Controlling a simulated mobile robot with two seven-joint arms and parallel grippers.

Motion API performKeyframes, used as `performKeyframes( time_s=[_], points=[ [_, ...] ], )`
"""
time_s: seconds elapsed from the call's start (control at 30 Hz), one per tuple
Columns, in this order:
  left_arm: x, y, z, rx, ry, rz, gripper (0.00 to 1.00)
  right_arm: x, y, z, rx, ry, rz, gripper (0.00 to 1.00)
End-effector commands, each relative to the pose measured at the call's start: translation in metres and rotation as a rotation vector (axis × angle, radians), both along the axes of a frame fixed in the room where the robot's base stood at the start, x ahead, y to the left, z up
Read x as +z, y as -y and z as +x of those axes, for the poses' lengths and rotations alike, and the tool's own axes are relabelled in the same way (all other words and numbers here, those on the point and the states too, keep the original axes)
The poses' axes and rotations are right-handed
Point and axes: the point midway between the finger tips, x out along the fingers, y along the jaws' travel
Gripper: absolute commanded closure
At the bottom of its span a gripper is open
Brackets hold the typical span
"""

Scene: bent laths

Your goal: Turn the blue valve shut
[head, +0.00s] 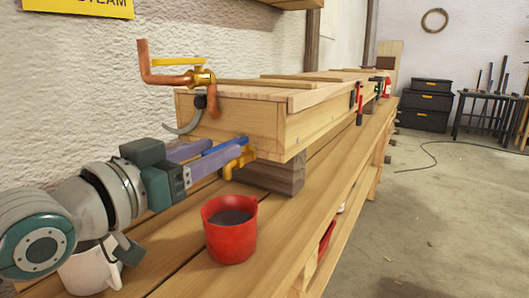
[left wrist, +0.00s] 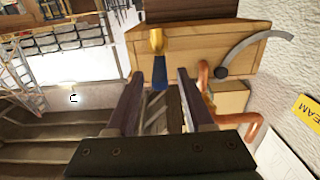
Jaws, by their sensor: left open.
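The blue valve has a blue lever (head: 225,146) on a brass body (head: 238,158) at the near end of a long wooden box. In the left wrist view the lever (left wrist: 159,72) points from the brass body (left wrist: 157,42) toward my gripper. My left gripper (head: 217,152) is open, with its two purple fingers on either side of the lever. In the left wrist view the fingertips (left wrist: 158,77) have gaps to the lever on both sides. Whether a finger touches it, I cannot tell in the head view. My right gripper is not in view.
A yellow-handled valve (head: 183,62) on copper pipe is above the box (head: 235,118). A grey curved arm (head: 186,124) hangs at the box end. A red cup (head: 229,230) with dark contents and a white mug (head: 88,268) stand on the bench (head: 315,195) near my arm.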

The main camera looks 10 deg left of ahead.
Motion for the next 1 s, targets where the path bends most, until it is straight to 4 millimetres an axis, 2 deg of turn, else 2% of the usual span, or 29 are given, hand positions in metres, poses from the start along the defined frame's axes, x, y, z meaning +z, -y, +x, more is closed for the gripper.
performKeyframes(
  time_s=[0.2,0.5,0.9,0.97,1.0],
  points=[
    [-0.001,0.006,0.016,0.0,-0.001,-0.001,0.47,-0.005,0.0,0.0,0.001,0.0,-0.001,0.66],
    [0.0,0.006,0.017,0.0,-0.001,-0.001,0.49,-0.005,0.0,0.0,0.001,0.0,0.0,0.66],
    [0.0,0.006,0.017,0.0,-0.001,-0.001,0.94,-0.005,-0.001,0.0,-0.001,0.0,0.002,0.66],
    [0.0,0.006,0.017,0.0,-0.001,-0.001,1.0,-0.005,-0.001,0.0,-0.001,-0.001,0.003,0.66],
    [0.0,0.006,0.017,0.0,-0.001,-0.001,1.0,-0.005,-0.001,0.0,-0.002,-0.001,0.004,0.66]
  ],
)
